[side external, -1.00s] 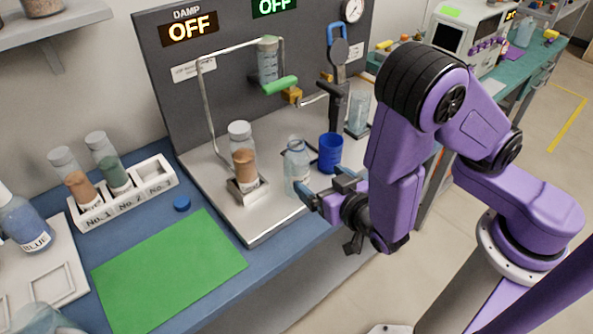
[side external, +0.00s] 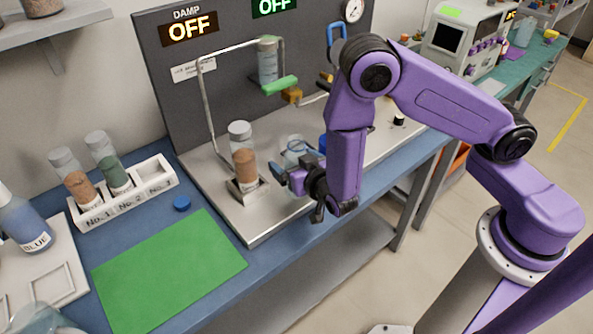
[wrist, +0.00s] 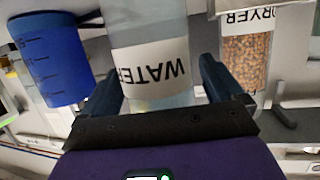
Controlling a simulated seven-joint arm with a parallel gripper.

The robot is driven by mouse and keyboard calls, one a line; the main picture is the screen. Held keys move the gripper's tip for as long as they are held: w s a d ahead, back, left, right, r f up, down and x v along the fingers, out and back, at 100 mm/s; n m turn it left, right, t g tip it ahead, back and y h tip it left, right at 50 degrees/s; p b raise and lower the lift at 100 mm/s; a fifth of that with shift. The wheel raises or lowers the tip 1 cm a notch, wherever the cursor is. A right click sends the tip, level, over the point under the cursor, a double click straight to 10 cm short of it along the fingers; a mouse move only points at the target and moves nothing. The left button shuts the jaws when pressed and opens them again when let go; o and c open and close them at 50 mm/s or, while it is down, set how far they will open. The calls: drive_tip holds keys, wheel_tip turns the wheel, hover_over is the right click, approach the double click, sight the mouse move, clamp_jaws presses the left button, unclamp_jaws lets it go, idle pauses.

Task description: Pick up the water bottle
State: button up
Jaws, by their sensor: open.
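The water bottle (side external: 296,150) is clear and stands on the metal tray, its lower part hidden behind my gripper in the side external view. In the wrist view, the water bottle (wrist: 152,62), with a white label reading WATER, fills the space between my two fingers. My gripper (side external: 292,170) is open, with one finger on each side of the bottle. I cannot tell whether either finger touches it.
A bottle of brown grains (side external: 244,165) stands in a holder left of the water bottle; in the wrist view a DRYER-labelled container (wrist: 245,62) is close to one finger. A blue cup (wrist: 50,58) is on the other side. The green mat (side external: 168,270) is clear.

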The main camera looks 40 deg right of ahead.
drive_tip(key=shift+w+f, duration=0.1)
drive_tip(key=shift+w, duration=0.15)
drive_tip(key=c, duration=1.3)
drive_tip(key=shift+r, duration=0.3)
drive_tip(key=shift+r, duration=1.25)
drive_tip(key=shift+s+d+r, duration=0.7)
drive_tip(key=shift+s+r, duration=0.95)
drive_tip(key=shift+s, duration=0.5)
drive_tip(key=shift+s+d+r, duration=0.65)
drive_tip(key=shift+s+r, duration=0.95)
drive_tip(key=shift+s, duration=0.6)
drive_tip(key=shift+s+d+r, duration=0.7)
drive_tip(key=shift+s+r, duration=0.95)
drive_tip(key=shift+s, duration=0.5)
drive_tip(key=shift+s+r, duration=0.1)
drive_tip(key=shift+s, duration=0.1)
